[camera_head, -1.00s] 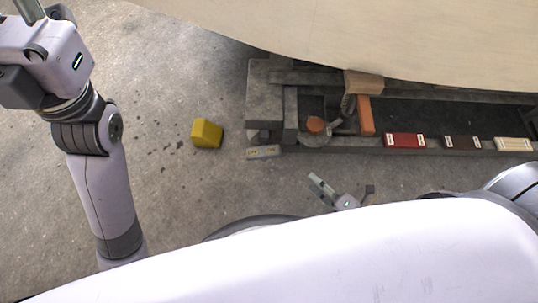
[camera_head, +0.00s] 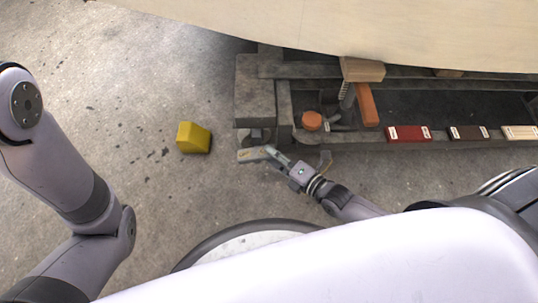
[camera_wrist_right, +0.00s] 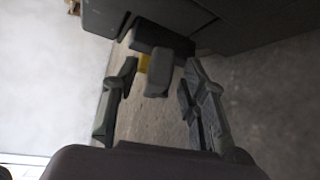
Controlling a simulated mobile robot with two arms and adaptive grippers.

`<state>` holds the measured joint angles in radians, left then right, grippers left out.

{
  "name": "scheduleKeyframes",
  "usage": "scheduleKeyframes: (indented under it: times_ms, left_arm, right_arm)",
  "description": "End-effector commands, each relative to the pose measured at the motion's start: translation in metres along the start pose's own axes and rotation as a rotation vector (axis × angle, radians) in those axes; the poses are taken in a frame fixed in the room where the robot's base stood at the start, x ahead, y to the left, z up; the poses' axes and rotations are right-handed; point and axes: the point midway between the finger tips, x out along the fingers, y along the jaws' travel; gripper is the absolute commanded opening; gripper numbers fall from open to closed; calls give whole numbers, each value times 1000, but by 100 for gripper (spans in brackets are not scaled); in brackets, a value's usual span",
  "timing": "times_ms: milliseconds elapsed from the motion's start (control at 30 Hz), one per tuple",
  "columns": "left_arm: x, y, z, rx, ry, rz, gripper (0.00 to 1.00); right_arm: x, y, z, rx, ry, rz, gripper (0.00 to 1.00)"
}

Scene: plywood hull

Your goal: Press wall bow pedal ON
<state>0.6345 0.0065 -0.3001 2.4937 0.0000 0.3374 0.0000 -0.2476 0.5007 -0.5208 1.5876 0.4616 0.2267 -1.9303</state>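A small flat, light-coloured labelled plate (camera_head: 250,156), which looks like the pedal, lies on the floor at the left front corner of the dark frame. A dark grey block sits just behind it. My right gripper (camera_head: 299,156) is open, and its left finger reaches to the plate's right end; I cannot tell whether they touch. In the right wrist view the two fingers (camera_wrist_right: 155,95) are spread apart, with a small grey piece (camera_wrist_right: 158,78) showing between and beyond them. My left arm shows at the left, but its gripper is out of view.
The dark frame (camera_head: 255,95) runs along under the pale plywood hull (camera_head: 300,25). It holds an orange knob (camera_head: 312,121), an orange block (camera_head: 367,104), and a red labelled box (camera_head: 408,134). A yellow block (camera_head: 194,137) stands on open concrete to the left.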

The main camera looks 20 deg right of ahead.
Motion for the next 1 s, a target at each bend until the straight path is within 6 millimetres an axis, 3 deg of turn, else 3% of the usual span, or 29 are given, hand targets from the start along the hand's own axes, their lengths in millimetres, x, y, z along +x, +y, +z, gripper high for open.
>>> scheduleKeyframes:
  times_ms: [200, 567, 1000]
  left_arm:
    - [1, 4, -12, 4, 30, 11, 40]
    - [3, 4, -13, 5, 35, 13, 40]
    - [3, 4, -13, 4, 36, 14, 40]
  right_arm:
    - [23, -2, 0, 0, -1, 0, 40]
    - [27, 0, 0, 0, -1, -1, 39]
    - [27, 1, 0, 1, -1, 2, 10]
